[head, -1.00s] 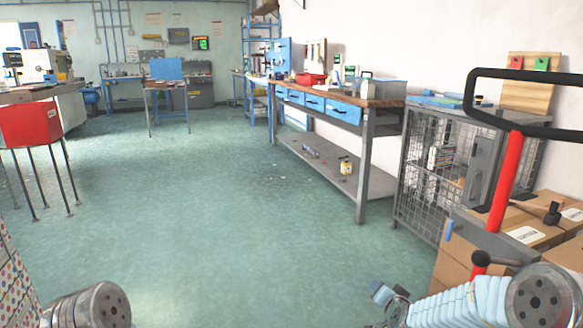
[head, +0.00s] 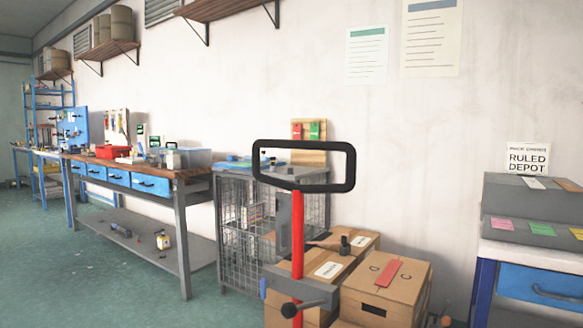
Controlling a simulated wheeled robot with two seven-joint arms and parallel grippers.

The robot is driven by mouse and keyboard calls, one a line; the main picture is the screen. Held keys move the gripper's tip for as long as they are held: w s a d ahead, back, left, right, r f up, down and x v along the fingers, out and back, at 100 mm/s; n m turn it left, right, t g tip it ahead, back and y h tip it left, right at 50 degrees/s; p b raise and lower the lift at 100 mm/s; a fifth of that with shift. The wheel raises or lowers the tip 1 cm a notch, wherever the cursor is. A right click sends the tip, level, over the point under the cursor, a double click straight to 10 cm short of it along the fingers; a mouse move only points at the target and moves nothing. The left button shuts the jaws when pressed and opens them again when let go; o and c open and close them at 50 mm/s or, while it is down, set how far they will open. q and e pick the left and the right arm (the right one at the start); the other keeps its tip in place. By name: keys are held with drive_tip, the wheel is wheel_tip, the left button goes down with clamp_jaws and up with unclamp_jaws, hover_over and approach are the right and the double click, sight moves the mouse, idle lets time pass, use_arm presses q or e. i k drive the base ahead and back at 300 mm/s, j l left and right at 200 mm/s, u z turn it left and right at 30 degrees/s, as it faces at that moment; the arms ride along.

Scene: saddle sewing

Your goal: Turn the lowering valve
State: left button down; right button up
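A hand-operated jack or truck stands in front of the wall in the head view, with a black loop handle (head: 304,185) on a red upright column (head: 297,235). A grey crosspiece (head: 310,288) sits low on the column, with a small blue lever (head: 263,288) at its left. A lever with a round black knob (head: 289,310) sticks out below the crosspiece. I cannot tell which of these parts is the lowering valve. The jack's lower part is cut off by the frame. Neither of my grippers is in view.
Cardboard boxes (head: 385,296) stand behind and right of the column. A wire-mesh cage (head: 238,262) is to its left, beside a long workbench (head: 186,222). A bench with blue drawers (head: 540,285) stands at the right. Open floor (head: 80,270) lies at the lower left.

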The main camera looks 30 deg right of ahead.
sight(264, 287)
drive_tip(key=z, duration=1.15)
